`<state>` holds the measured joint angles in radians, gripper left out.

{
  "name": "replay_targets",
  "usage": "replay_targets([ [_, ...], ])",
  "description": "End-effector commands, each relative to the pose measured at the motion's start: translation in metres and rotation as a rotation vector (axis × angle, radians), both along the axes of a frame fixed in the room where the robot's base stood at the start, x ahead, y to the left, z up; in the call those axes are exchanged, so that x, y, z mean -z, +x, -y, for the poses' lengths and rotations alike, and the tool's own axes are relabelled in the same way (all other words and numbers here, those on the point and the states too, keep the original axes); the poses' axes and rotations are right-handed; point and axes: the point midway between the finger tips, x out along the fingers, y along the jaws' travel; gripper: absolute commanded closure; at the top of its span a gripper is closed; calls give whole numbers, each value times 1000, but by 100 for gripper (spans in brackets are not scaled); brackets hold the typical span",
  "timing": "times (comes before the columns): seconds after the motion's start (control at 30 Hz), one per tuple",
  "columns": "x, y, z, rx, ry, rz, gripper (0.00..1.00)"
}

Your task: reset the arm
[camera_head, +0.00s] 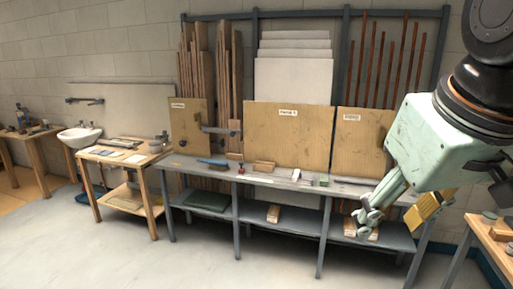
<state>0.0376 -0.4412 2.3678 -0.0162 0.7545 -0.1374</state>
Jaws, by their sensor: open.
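My gripper (368,212) hangs at the right side of the head view, at the end of my pale green arm. Its fingers point down and to the left. It is open, and I see nothing held between the fingers. It appears in front of the right end of the long grey workbench (262,181). I cannot tell how far it is from the bench. A yellow-brown piece (424,210) shows just beside the gripper; I cannot tell whether it is attached or lies behind.
The bench carries a blue-handled brush (212,163) and small blocks. Wooden panels (288,136) stand behind it. A wooden table (118,153) and a white sink (79,136) are at left. Another table (497,245) is at lower right. The floor (220,255) in front is clear.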

Motion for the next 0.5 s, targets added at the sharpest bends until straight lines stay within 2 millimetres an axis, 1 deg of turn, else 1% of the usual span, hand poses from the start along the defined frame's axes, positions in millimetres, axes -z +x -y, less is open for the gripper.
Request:
replay_targets([
  [0.03,5,-15,-3,8,8,-11,52],
  [0.3,30,-83,-13,60,47,-73,52],
  [0.4,38,-103,-15,76,57,-92,52],
  [0.5,43,-116,-16,86,63,-105,52],
])
